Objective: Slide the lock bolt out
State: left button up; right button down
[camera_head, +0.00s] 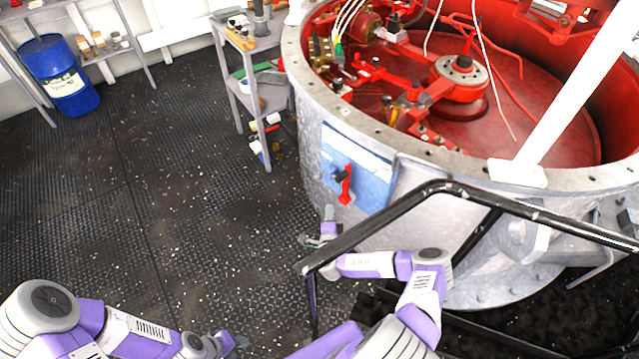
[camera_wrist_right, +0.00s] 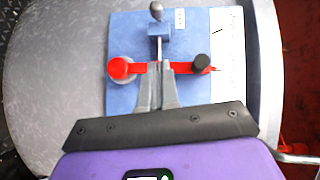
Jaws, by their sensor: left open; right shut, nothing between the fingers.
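The blue panel (camera_head: 372,185) is on the side of the round grey tank. It also shows in the right wrist view (camera_wrist_right: 190,98). What looks like the lock bolt is a grey rod with a rounded knob (camera_wrist_right: 156,11), passing through a small blue block (camera_wrist_right: 158,31). A red lever (camera_wrist_right: 121,68) crosses the panel below the block. It also shows in the head view (camera_head: 346,187). My right gripper (camera_wrist_right: 157,70) is shut and empty, its fingertips in front of the lever's middle; contact is unclear. My left gripper (camera_head: 240,341) is open, low in the head view, away from the panel.
A black tubular rail (camera_head: 390,207) runs in front of the tank beside my right arm. The tank's rim (camera_head: 420,153) stands above the panel. A shelf table (camera_head: 240,88) and a blue barrel (camera_head: 62,78) are at the back left. The floor at left is clear.

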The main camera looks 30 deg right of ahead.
jog(key=b, duration=0.4)
send_near(321, 178)
jog(key=d, duration=0.4)
pick_arm(q)
jog(key=shift+w+f+b, duration=0.1)
jog(key=shift+f+b, duration=0.65)
jog(key=shift+f, duration=2.05)
pick_arm(e)
jog(key=shift+w+a+f, duration=0.15)
jog(key=shift+w, duration=0.65)
jog(key=shift+w+a+f, duration=0.1)
jog(key=shift+w+f, duration=0.05)
jog(key=shift+w, duration=0.7)
jog(key=shift+w+a+f, duration=0.15)
jog(key=shift+w+f, duration=0.05)
jog(key=shift+w, duration=0.6)
